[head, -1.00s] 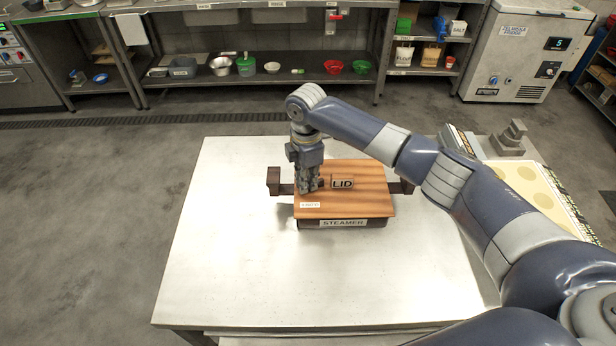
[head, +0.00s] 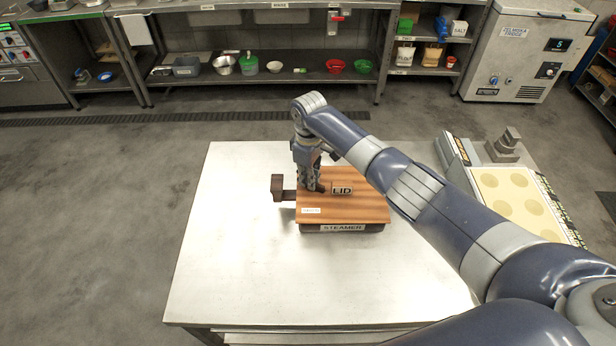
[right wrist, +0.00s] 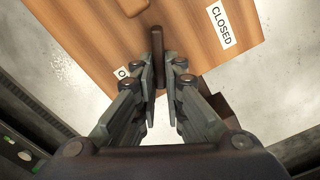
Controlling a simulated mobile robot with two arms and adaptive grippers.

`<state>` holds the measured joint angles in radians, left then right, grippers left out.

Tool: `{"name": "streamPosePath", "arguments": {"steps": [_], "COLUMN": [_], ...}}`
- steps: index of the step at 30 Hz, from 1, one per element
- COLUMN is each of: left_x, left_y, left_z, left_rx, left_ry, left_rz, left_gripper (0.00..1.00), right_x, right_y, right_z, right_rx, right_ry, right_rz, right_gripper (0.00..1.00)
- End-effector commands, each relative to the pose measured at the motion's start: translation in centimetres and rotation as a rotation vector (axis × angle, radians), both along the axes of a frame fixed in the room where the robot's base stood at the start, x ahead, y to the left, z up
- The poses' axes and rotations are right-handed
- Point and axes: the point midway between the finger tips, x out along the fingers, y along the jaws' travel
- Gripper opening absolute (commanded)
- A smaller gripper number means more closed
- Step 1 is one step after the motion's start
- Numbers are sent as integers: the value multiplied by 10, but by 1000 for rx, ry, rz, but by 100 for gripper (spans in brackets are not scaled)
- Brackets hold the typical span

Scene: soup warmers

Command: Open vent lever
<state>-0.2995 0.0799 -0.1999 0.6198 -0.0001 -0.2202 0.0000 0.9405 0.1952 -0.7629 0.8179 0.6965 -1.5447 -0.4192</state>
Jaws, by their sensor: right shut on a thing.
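The steamer (head: 343,228) stands on the metal table, with a brown wooden lid (head: 350,208) marked LID on top. A dark bar-shaped vent lever (right wrist: 157,42) lies on the lid in the right wrist view. My right gripper (head: 313,188) is over the left part of the lid; in the right wrist view my right gripper (right wrist: 158,70) is shut on the lever. A white CLOSED label (right wrist: 222,25) is right of the lever, at an angle from it. A second label (right wrist: 122,73), starting with O, is mostly hidden by the left finger. My left gripper is out of view.
The metal table (head: 230,270) is bare left of and in front of the steamer. A dark side handle (head: 278,188) sticks out left of the steamer. My right arm covers the steamer's right side. A cream panel with round marks (head: 510,195) is at right.

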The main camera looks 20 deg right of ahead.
Motion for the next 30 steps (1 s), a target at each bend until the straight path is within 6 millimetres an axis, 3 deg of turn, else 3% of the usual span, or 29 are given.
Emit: {"name": "streamPosePath", "arguments": {"steps": [10, 26, 27, 29, 30], "left_x": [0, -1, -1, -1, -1], "left_y": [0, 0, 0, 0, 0], "left_z": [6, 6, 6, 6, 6], "left_rx": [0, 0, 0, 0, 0], "left_ry": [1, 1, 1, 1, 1], "left_rz": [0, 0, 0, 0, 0], "left_gripper": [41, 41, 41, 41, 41], "right_x": [4, 4, 4, 4, 4], "right_y": [-4, -5, -5, -5, -5], "right_z": [1, 0, 0, 0, 0], "right_rx": [1, -1, -1, -1, -1], "right_ry": [-1, -1, -1, -1, -1], "right_rz": [-131, -153, -152, -152, -152], "right_gripper": [0, 0, 19, 30, 30]}}
